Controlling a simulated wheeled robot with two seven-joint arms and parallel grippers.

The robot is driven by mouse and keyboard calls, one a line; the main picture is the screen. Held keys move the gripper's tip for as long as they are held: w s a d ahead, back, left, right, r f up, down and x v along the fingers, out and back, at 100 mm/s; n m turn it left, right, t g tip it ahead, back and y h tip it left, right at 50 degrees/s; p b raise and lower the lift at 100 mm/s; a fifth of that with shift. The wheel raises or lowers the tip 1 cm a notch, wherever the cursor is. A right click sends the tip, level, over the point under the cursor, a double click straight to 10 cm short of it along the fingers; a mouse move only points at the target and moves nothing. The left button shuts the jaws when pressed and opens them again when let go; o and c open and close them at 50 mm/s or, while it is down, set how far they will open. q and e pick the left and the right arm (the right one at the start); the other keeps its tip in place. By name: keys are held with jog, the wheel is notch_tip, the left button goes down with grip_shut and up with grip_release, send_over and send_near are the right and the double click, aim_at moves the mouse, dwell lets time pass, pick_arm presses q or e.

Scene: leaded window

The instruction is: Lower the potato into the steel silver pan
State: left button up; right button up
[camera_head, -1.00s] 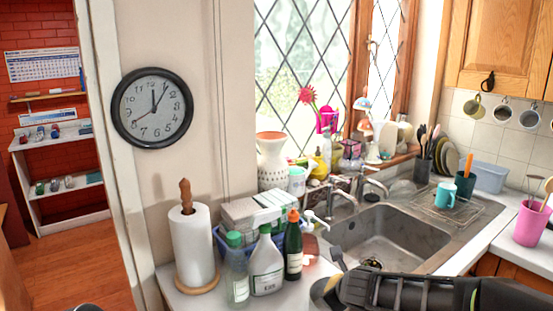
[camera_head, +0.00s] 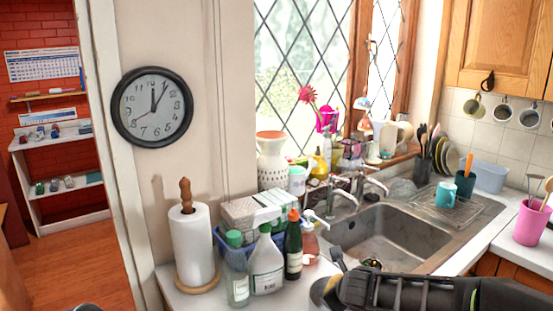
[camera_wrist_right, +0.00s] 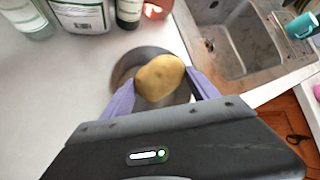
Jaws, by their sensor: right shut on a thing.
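A yellow-brown potato (camera_wrist_right: 160,74) is between the purple fingers of my right gripper (camera_wrist_right: 162,80) in the right wrist view. The gripper is shut on it. The round steel pan (camera_wrist_right: 124,72) is on the white counter behind and below the potato, which covers much of its inside. Whether the potato touches the pan is not clear from this angle. In the head view my dark right arm (camera_head: 420,292) reaches in from the lower right and hides most of that spot. My left gripper is not in view.
A sink (camera_head: 375,235) lies just right of the pan area. A white bottle (camera_head: 266,265), a green bottle (camera_head: 293,248), a clear bottle (camera_head: 236,272) and a paper towel roll (camera_head: 192,245) stand on the counter to the left. Bare counter (camera_wrist_right: 50,95) lies left of the pan.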

jog(key=shift+f+b, duration=0.4)
jog(key=shift+f, duration=0.15)
jog(key=o, duration=1.5)
jog(key=shift+s, duration=0.15)
jog(key=p+v, duration=0.1)
jog(key=v, duration=0.5)
jog(key=shift+r, duration=0.25)
jog(key=shift+s+r, duration=0.4)
jog(key=shift+s, duration=0.15)
